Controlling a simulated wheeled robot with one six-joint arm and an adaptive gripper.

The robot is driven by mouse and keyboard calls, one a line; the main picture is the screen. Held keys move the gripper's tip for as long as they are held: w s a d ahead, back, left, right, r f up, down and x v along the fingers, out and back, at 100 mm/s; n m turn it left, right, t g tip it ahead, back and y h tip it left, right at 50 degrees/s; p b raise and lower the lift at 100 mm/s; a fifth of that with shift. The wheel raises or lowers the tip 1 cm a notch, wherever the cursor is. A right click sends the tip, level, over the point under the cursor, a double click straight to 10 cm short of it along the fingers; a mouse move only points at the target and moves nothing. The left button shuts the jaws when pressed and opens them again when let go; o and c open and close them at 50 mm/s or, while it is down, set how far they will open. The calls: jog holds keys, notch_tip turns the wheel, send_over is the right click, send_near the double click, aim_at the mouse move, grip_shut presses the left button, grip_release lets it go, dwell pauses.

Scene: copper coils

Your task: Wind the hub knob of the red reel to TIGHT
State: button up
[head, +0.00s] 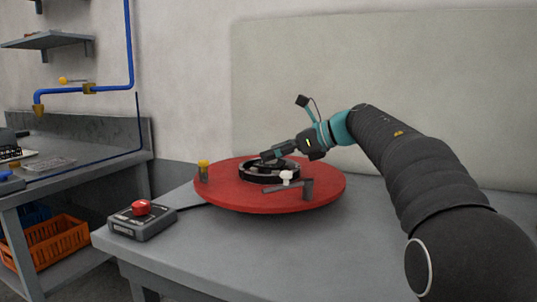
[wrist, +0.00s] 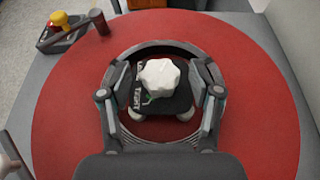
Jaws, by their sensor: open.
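The red reel (head: 232,196) lies flat on the grey table, with a dark raised ring (head: 250,176) at its hub; the red disc (wrist: 265,100) fills most of the wrist view. In the wrist view the white lobed knob (wrist: 159,75) stands at the hub over a black plate with lettering that seems to read TIGHT, beside a small green mark. My gripper (wrist: 160,92) is open, with one finger on each side of the knob and gaps showing. In the head view my gripper (head: 268,156) reaches down over the hub from the right. Whether the fingers touch the knob is unclear.
A yellow-topped post (head: 203,169) stands at the reel's left edge, and a grey post (head: 308,189) at its front right. A control box (head: 143,224) with a red button (head: 141,207) sits left of the reel. The front right table is clear.

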jog(key=shift+x, duration=0.95)
jog(key=c, duration=1.2)
jog(key=shift+o, duration=0.2)
